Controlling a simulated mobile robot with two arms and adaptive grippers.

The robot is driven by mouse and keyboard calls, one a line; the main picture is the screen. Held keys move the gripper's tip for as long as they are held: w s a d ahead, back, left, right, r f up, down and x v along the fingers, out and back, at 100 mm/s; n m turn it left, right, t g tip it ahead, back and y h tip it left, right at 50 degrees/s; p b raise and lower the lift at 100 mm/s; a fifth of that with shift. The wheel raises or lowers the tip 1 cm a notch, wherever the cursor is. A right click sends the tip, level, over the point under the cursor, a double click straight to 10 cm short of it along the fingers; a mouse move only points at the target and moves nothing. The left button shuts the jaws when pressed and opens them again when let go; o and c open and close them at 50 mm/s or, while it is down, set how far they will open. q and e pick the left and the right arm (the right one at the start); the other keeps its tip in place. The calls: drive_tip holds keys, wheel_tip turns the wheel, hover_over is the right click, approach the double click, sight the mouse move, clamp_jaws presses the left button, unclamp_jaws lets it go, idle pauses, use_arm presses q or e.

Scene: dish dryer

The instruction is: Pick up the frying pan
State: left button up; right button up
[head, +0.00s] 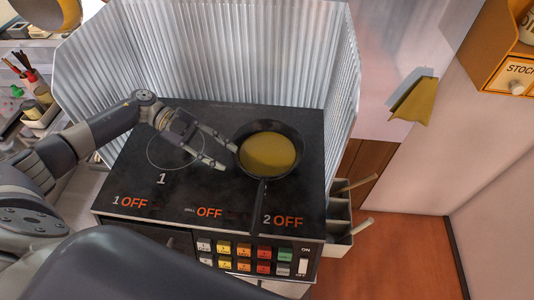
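A dark frying pan (290,136) with a yellow-brown inside sits on the right side of the black stove top (160,207). Its dark handle (258,205) points toward the front edge. My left gripper (232,155) reaches in from the left, just left of the pan. Its two fingers are spread apart, with nothing seen between them, and the fingertips are close to the pan's left rim. Whether they touch the rim cannot be told. My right gripper does not show.
A corrugated metal screen (215,50) stands around the back and sides of the stove. Colored buttons (244,250) line its front. Holders with light handles (343,215) hang at the right. Jars and utensils (30,85) crowd the counter at left. Open floor lies to the right.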

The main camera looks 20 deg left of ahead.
sight(245, 168)
use_arm(q)
drive_tip(key=shift+d+f, duration=0.25)
drive_tip(key=shift+d, duration=0.4)
drive_tip(key=p+x, duration=0.1)
drive_tip(key=x, duration=0.3)
drive_tip(key=shift+d+f, duration=0.1)
drive_tip(key=shift+d, duration=0.2)
drive_tip(key=shift+d+f, duration=0.15)
drive_tip(key=shift+d, duration=0.15)
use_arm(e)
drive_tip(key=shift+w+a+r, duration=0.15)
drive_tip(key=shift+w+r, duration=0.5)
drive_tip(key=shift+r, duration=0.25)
use_arm(q)
drive_tip(key=shift+c, duration=0.2)
clamp_jaws()
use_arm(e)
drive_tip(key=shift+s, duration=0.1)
